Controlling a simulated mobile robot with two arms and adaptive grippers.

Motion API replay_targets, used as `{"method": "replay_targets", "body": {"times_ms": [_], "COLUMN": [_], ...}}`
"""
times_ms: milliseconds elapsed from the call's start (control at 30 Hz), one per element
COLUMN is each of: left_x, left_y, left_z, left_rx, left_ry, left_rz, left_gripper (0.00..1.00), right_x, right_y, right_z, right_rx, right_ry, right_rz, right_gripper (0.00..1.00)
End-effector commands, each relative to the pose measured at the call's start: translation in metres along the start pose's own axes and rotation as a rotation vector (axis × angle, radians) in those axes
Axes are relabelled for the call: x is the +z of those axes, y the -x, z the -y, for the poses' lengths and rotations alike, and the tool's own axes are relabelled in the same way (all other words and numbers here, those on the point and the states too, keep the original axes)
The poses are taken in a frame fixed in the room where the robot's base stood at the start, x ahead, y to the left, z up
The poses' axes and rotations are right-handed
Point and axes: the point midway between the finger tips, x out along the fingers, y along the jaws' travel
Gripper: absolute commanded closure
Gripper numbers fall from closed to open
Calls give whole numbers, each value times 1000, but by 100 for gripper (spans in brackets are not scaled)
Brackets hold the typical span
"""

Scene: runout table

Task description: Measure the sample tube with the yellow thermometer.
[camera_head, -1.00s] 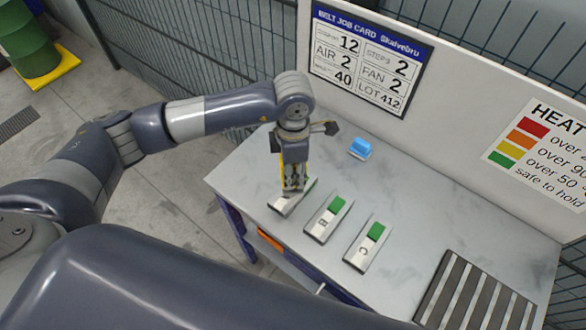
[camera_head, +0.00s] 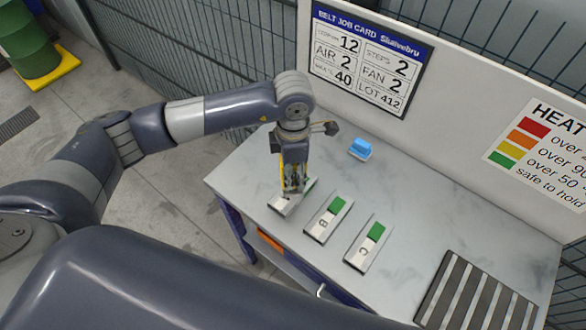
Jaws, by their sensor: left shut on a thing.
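My left gripper (camera_head: 291,188) points down over the leftmost of several pale blocks on the table. It is shut on a thin yellow thing, probably the yellow thermometer (camera_head: 281,172), which is mostly hidden by the fingers. The leftmost block (camera_head: 279,207) is largely covered by the gripper; I cannot tell whether the held thing touches it. Block B (camera_head: 319,228) and block C (camera_head: 357,258) lie to its right, each with a green patch. I cannot make out a sample tube. My right gripper is not in view.
A small blue object (camera_head: 360,148) stands behind the blocks on the grey table (camera_head: 420,222). A dark striped mat (camera_head: 470,292) lies at the right. A white board (camera_head: 460,110) with a job card and heat chart stands along the back. The table middle is clear.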

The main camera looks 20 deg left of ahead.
Motion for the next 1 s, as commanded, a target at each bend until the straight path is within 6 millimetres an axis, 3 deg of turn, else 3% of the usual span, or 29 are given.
{"method": "replay_targets", "body": {"times_ms": [1000], "left_x": [0], "left_y": [70], "left_z": [0], "left_rx": [0], "left_ry": [0], "left_rz": [0], "left_gripper": [80], "right_x": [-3], "right_y": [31], "right_z": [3], "right_rx": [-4], "right_ry": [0], "right_rz": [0], "right_gripper": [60]}}
